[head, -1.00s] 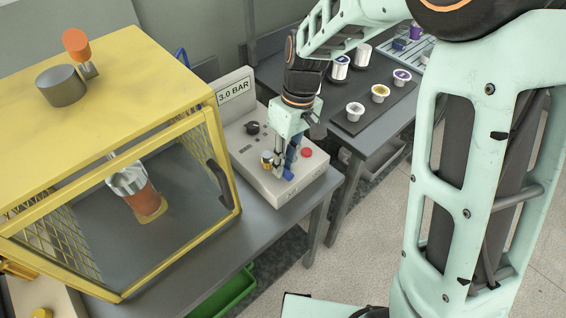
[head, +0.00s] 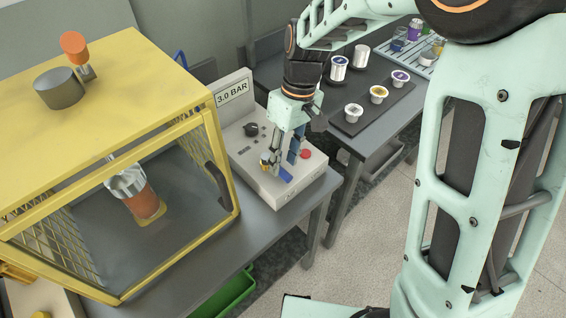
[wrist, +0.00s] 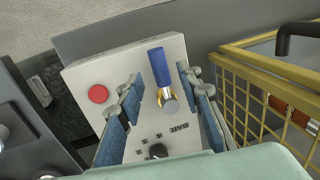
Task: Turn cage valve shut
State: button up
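The valve is on the sloping control box (head: 300,190), with a brass body (wrist: 168,98) and a blue lever handle (wrist: 159,67). In the wrist view the lever points up the picture, away from the BAR lettering. My gripper (wrist: 167,108) is open, one blue-padded finger on each side of the valve, with visible gaps to both. In the head view my gripper (head: 280,160) points down over the box beside the brass body and partly hides the valve. The yellow cage (head: 110,90) stands left of the box, its clear door closed, an orange-and-silver can (head: 140,200) inside.
A red button (wrist: 98,94) and a black knob (wrist: 157,151) share the box face. A 3.0 BAR sign (head: 232,92) rises behind. Small cups (head: 353,112) stand on a dark mat on the right-hand table. A green bin (head: 225,295) is below.

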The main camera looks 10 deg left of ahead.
notch_tip(320, 180, up, 10)
jog(key=w+d, duration=0.1)
jog(key=shift+w, duration=0.25)
jog(key=shift+f, duration=0.1)
